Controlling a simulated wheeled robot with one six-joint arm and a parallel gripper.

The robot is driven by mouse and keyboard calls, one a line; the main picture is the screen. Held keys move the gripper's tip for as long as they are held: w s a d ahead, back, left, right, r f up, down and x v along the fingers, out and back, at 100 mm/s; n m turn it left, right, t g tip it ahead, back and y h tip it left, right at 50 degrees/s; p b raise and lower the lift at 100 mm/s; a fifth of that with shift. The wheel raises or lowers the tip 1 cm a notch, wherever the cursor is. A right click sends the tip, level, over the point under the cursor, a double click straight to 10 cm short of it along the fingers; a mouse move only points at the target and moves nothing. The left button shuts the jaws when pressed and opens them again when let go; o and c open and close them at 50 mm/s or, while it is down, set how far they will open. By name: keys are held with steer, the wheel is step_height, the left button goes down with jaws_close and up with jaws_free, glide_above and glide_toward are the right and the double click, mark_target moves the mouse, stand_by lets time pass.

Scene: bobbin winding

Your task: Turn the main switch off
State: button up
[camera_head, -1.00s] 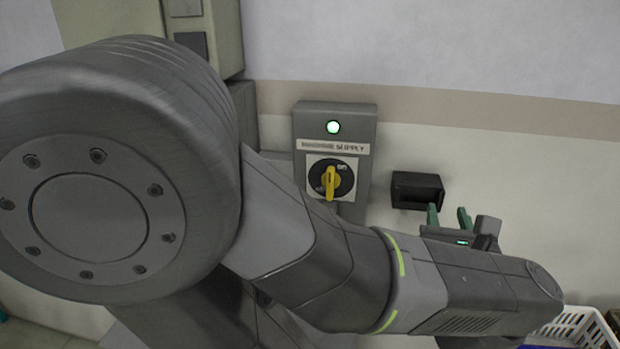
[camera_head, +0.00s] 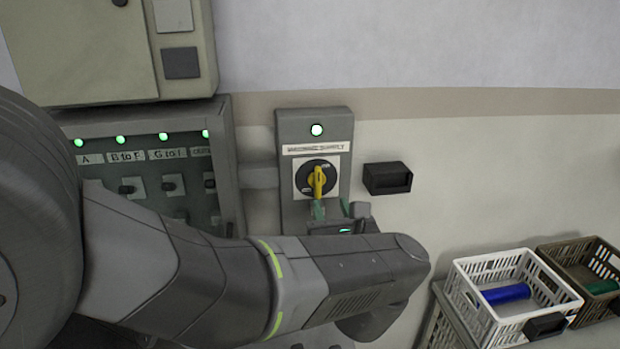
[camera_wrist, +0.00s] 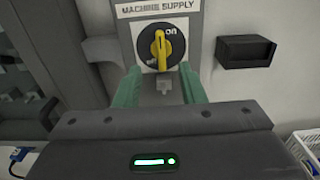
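The main switch is a yellow handle (camera_head: 319,182) on a black round dial, on a grey wall box labelled MACHINE SUPPLY (camera_head: 316,150). The handle stands about upright, and a green lamp (camera_head: 316,130) above it is lit. In the wrist view the handle (camera_wrist: 160,48) shows ahead, with "on" at its upper right. My gripper (camera_head: 332,207) is just below the handle in the head view. In the wrist view its two green fingers (camera_wrist: 158,86) are apart, with nothing between them, and the handle lies beyond them. I cannot tell the exact gap to the handle.
A small black box (camera_head: 387,178) is on the wall to the right. A panel with several lit green lamps and switches (camera_head: 150,150) is at left. A white crate (camera_head: 470,290) and a brown crate (camera_head: 560,250) hold spools at lower right.

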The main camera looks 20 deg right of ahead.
mark_target(319, 176)
steer(key=p+x, duration=0.2)
steer(key=x, duration=1)
steer(key=shift+w, duration=0.4)
